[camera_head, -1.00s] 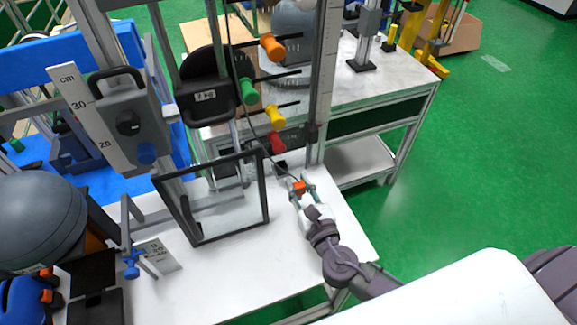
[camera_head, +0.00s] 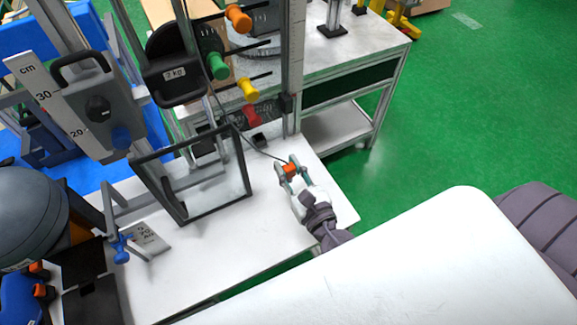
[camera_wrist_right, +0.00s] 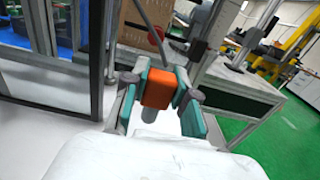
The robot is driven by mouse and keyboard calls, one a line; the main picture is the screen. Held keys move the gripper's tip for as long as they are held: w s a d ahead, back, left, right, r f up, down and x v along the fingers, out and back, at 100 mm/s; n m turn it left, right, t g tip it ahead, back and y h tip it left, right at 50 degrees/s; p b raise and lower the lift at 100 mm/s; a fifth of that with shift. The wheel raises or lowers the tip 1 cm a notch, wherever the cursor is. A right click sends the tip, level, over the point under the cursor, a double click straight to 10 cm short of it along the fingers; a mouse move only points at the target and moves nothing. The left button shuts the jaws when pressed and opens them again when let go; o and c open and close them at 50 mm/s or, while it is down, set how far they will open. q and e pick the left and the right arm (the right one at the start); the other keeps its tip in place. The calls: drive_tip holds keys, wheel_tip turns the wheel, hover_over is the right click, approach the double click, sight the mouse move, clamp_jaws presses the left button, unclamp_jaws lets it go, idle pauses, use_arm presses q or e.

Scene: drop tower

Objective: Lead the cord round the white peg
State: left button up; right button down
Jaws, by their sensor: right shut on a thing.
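My right gripper (camera_head: 290,168) is shut on an orange tab (camera_head: 289,170) at the end of a thin dark cord (camera_head: 262,150). It holds the tab above the right part of the white tabletop; the tab also shows between the teal fingers in the right wrist view (camera_wrist_right: 160,88). The cord runs from the tab up and left past the peg column. Orange (camera_head: 238,18), green (camera_head: 214,66), yellow (camera_head: 247,90) and red (camera_head: 251,114) pegs stick out there. I cannot make out a white peg. My left gripper is out of view.
A dark-framed clear panel (camera_head: 188,212) stands on the table left of my gripper. A 2 kg block (camera_head: 175,78) and a cm scale (camera_head: 48,95) are behind it. A second white bench (camera_head: 345,62) stands behind. Green floor is open at right.

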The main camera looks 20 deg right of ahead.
drive_tip(key=shift+r, duration=0.35)
drive_tip(key=shift+s+f, duration=0.15)
drive_tip(key=shift+s, duration=0.75)
drive_tip(key=s+b, duration=0.1)
drive_tip(key=s, duration=0.4)
drive_tip(key=shift+s+d+b, duration=0.15)
drive_tip(key=shift+s+b, duration=0.2)
